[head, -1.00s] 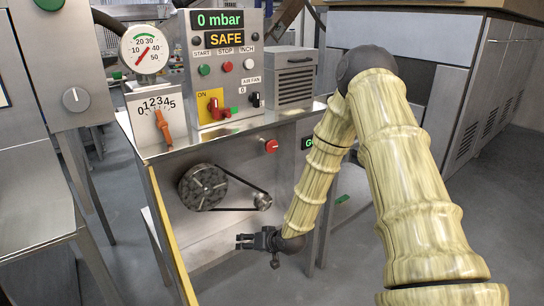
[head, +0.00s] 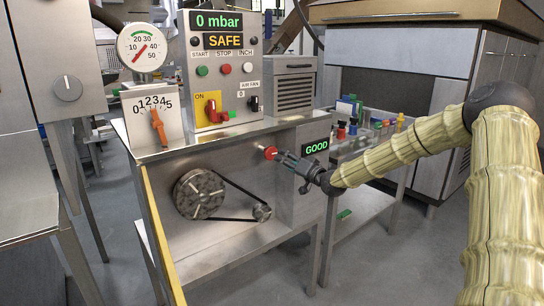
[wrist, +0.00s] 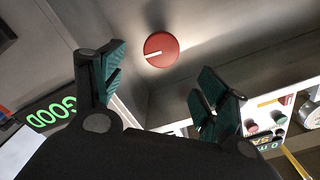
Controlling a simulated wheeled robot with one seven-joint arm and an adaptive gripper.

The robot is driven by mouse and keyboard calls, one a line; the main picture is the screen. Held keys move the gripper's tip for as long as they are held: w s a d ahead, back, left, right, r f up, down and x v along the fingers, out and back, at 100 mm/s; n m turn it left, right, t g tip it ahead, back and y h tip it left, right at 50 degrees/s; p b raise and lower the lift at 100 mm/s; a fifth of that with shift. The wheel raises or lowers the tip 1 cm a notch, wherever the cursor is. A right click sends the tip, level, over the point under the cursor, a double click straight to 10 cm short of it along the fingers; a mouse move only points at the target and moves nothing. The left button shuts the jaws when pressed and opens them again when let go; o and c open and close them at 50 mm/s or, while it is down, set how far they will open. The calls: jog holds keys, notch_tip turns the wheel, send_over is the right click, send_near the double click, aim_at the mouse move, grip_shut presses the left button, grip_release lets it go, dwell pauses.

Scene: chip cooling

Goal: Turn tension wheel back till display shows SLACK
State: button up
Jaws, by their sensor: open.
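The tension wheel is a red knob (head: 270,152) with a white mark, on the front of the steel machine. It also shows in the wrist view (wrist: 160,49), ahead of my fingers and between them. The display (head: 317,147) to its right reads GOOD in green; it shows tilted at the left of the wrist view (wrist: 50,111). My gripper (head: 283,158) is open beside the red knob, with its fingertips pointing at it. In the wrist view the fingers (wrist: 155,80) stand apart with nothing between them, and I cannot tell whether they touch the knob.
A belt and drum (head: 201,194) sit below left of the knob. The control box (head: 225,70) on top reads 0 mbar and SAFE. A lever with a number scale (head: 158,127) and a gauge (head: 142,48) stand left. A side table with small coloured items (head: 372,132) stands behind my arm.

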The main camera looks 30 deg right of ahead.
aim_at(272, 153)
jog(key=shift+w+a, duration=0.2)
jog(key=shift+w, duration=2.3)
jog(key=shift+w+a, duration=0.2)
jog(key=shift+w, duration=2.25)
jog(key=c, duration=1)
